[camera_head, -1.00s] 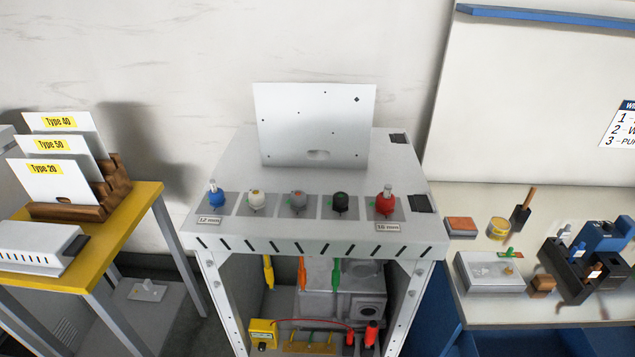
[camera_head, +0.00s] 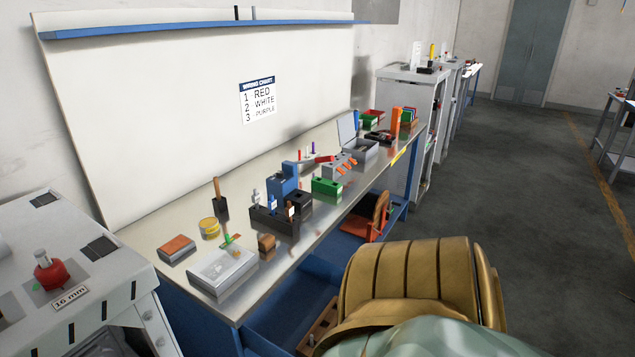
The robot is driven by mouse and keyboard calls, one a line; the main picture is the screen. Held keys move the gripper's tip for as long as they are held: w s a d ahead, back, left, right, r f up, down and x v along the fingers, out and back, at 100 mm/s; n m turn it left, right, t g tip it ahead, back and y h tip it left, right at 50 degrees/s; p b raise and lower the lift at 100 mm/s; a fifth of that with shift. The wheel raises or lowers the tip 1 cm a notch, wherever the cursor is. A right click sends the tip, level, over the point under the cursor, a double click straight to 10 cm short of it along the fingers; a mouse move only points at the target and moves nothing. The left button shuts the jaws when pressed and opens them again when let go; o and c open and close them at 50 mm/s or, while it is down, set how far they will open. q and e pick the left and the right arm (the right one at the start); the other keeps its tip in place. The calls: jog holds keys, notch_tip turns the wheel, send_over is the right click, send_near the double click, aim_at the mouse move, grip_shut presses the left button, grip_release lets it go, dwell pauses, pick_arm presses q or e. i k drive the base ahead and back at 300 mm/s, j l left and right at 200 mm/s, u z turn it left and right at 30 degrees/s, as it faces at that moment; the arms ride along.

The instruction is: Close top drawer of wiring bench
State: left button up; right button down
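The wiring bench is a blue bench with a metal worktop (camera_head: 172,290) and a tall white backboard (camera_head: 170,130). Below its front edge a blue open drawer (camera_head: 275,318) sticks out, with a brown block (camera_head: 318,325) inside. Farther along the front, an orange-brown object (camera_head: 372,222) sits in a blue open space. I cannot tell whether both belong to one drawer or which is the top one. Neither of my grippers is in view.
A gold ribbed shape (camera_head: 415,280) fills the lower right foreground and hides part of the bench front; I cannot tell what it is. A grey station (camera_head: 60,235) stands close at left. Shelving stands beyond the bench. Open floor (camera_head: 530,190) lies to the right.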

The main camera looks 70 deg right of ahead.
aim_at(304, 304)
jog(key=z, duration=2.7)
